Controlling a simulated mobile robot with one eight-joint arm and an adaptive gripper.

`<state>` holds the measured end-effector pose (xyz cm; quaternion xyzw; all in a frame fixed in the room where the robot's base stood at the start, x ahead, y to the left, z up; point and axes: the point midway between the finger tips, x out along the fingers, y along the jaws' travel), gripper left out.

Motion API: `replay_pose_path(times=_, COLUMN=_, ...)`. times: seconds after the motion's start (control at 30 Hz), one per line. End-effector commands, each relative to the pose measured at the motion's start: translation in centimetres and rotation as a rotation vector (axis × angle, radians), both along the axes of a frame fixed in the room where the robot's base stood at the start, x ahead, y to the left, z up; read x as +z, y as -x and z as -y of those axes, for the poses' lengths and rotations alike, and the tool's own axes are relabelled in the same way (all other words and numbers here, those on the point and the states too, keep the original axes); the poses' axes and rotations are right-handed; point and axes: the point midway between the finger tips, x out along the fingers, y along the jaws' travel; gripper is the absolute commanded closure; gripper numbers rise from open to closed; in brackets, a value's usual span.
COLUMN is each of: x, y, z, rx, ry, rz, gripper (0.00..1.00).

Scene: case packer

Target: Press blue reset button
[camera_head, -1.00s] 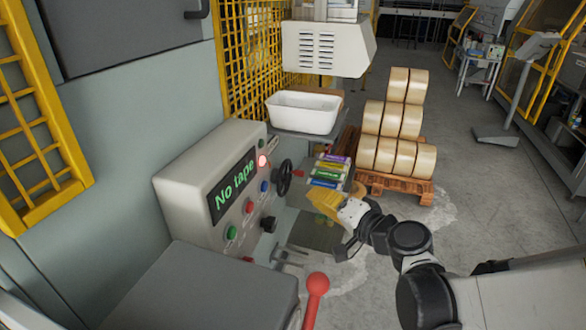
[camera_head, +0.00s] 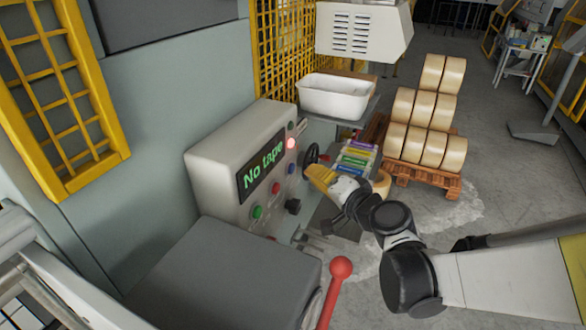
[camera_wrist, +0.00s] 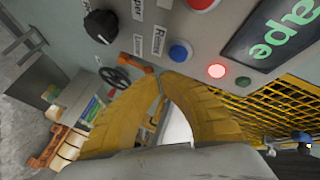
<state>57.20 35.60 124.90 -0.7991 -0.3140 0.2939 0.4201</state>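The blue button (camera_head: 290,169) sits on the side of the grey control box, below a lit red lamp (camera_head: 291,143). In the wrist view the blue button (camera_wrist: 180,51) is just above and right of my fingertips, with the lit lamp (camera_wrist: 216,71) to its right. My gripper (camera_head: 310,172) has yellow fingers whose tips come together with nothing between them. It points at the panel from the right, with the tips close to the blue button. Whether they touch the panel cannot be told; the button is not covered.
A red button (camera_head: 276,188), a green button (camera_head: 257,212) and a black knob (camera_head: 293,206) are on the same panel. The display (camera_head: 262,166) reads "No tape". A black handwheel (camera_head: 312,153) is close behind the fingertips. A red-knobbed lever (camera_head: 340,268) stands in front.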

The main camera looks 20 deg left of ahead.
Motion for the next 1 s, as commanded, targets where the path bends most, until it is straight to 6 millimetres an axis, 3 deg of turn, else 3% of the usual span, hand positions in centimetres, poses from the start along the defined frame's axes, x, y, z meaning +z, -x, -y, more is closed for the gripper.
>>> replay_pose_path(times=0.27, x=0.0, y=-0.1, z=-1.6, rx=0.001, ry=0.0, rz=0.001, gripper=1.0)
replay_pose_path(times=1.0, x=0.0, y=-0.1, z=-1.6, rx=0.0, ry=-0.001, rz=0.0, gripper=1.0)
